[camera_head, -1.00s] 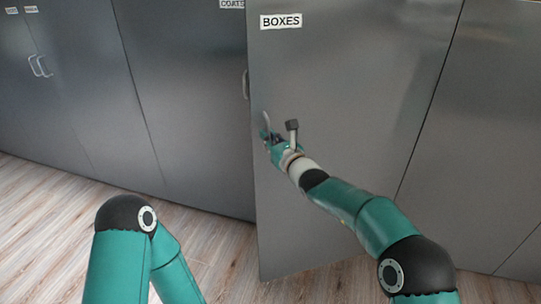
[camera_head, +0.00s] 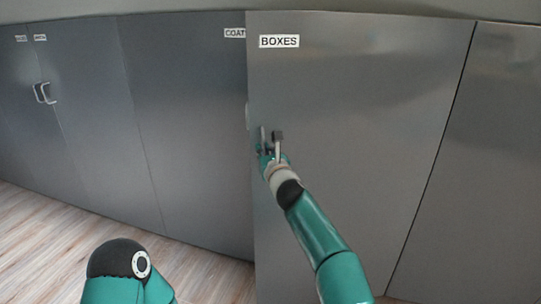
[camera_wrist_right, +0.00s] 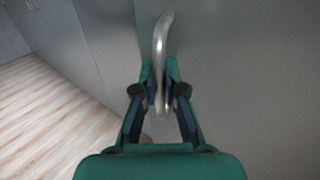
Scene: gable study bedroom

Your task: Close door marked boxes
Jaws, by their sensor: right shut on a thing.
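The grey door marked BOXES (camera_head: 350,120) stands slightly open in the head view, its left edge in front of the neighbouring COATS door (camera_head: 190,120). Its label (camera_head: 279,41) is at the upper left. My right gripper (camera_head: 265,150) is at the door's left side. In the right wrist view the right gripper (camera_wrist_right: 160,90) is shut on the curved metal handle (camera_wrist_right: 162,38) of this door. The handle's lower part is between the fingers. My left gripper is out of view; only part of my left arm shows at the bottom left.
More grey cupboard doors with handles (camera_head: 45,93) stand at the left, and another grey panel (camera_head: 500,160) is at the right. The wooden floor (camera_head: 50,235) in front of the left doors is clear.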

